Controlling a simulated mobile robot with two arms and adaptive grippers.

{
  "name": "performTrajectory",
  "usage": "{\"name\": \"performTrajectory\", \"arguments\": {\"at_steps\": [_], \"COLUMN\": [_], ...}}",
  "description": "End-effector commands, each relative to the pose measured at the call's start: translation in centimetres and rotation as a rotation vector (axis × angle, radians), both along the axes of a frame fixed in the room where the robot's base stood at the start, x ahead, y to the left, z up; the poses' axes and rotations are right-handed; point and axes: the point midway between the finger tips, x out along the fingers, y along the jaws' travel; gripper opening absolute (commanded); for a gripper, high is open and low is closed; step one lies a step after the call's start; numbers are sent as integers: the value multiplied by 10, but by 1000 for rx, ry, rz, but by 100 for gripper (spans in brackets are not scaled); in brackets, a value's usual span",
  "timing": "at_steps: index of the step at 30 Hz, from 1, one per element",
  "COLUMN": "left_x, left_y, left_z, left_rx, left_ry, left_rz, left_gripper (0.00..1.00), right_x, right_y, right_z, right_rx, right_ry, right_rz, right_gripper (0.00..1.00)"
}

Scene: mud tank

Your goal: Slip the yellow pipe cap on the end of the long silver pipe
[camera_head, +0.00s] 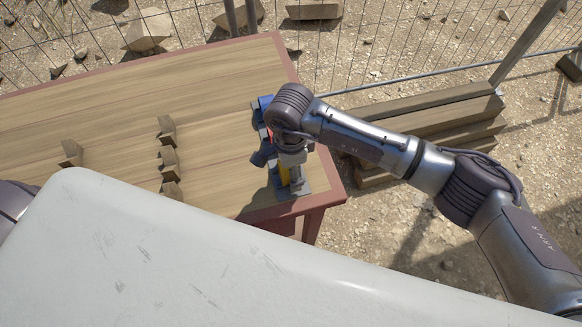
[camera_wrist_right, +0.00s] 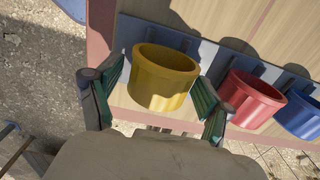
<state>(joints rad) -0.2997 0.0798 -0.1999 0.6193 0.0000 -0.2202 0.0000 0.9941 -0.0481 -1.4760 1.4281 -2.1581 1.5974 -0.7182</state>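The yellow pipe cap (camera_wrist_right: 163,82) stands in a grey-blue holder (camera_wrist_right: 210,52) at the table's edge. In the head view a strip of the yellow cap (camera_head: 284,174) shows below my right gripper (camera_head: 290,160). In the right wrist view my right gripper (camera_wrist_right: 158,84) has its two green-padded fingers apart, one on each side of the yellow cap. Whether the pads touch the cap is unclear. My left gripper is out of view; only a bit of the left arm shows at the head view's left edge. No long silver pipe is visible in either view.
A red cap (camera_wrist_right: 249,98) and a blue cap (camera_wrist_right: 300,112) stand in the same row beside the yellow one. Several wooden notched blocks (camera_head: 168,160) stand on the wooden table (camera_head: 215,75). Timber beams (camera_head: 425,115) lie on the ground right of it.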

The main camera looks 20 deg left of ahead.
Motion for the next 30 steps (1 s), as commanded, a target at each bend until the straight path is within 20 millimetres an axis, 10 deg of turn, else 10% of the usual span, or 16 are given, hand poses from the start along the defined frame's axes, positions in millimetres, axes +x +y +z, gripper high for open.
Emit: {"name": "performTrajectory", "arguments": {"at_steps": [6, 30], "left_x": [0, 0], "left_y": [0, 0], "left_z": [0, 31], "left_rx": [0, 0], "left_ry": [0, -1], "left_rz": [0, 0], "left_gripper": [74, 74], "right_x": [0, 1], "right_y": [0, 0], "right_z": [0, 69], "right_rx": [0, -1], "right_ry": [0, -3], "right_rz": [0, 0], "right_gripper": [40, 40]}}
